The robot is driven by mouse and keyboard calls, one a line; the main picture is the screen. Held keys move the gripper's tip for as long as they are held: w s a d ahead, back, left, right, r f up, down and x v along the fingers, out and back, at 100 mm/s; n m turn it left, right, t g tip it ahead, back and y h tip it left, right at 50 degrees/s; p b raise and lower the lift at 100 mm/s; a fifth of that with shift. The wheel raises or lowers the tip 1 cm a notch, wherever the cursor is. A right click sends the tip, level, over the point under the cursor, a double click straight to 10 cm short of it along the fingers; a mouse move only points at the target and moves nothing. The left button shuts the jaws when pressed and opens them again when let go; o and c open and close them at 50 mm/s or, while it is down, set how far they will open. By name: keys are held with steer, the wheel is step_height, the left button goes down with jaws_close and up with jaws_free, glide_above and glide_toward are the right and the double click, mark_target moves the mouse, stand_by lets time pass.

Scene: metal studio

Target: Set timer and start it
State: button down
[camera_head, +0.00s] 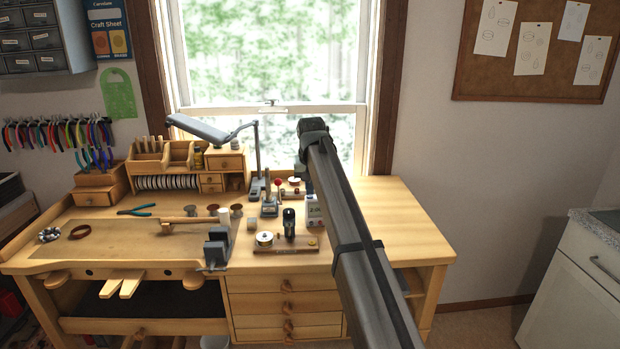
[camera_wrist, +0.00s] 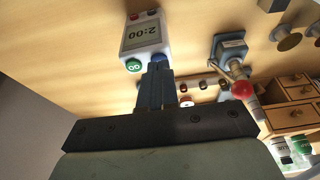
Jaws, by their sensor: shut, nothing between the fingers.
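The timer (camera_wrist: 145,38) is a white box with a small display, at the top middle of the wrist view; its digits appear to read 2:00. A green button (camera_wrist: 133,65) and a blue button (camera_wrist: 158,58) are on the side nearest my gripper, and a red one shows near the far edge. My gripper (camera_wrist: 156,70) is shut and empty, its fingertips right by the blue button; I cannot tell whether they touch it. In the head view the timer (camera_head: 313,211) stands on the workbench, partly hidden by my arm.
A blue-grey stand with a red ball (camera_wrist: 242,89) is right of the fingers in the wrist view. On the workbench (camera_head: 390,222) are a lamp (camera_head: 255,155), a vise (camera_head: 217,247) and a wooden organizer (camera_head: 215,163). The bench's right end is clear.

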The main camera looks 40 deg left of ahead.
mark_target(310, 198)
steer(key=shift+f, duration=0.25)
steer(key=shift+f, duration=0.1)
steer(key=shift+s+d+f, duration=0.1)
steer(key=shift+d+f, duration=0.05)
steer(key=shift+f, duration=0.65)
step_height(310, 198, up, 5)
steer(key=shift+r, duration=0.15)
steer(key=v, duration=1)
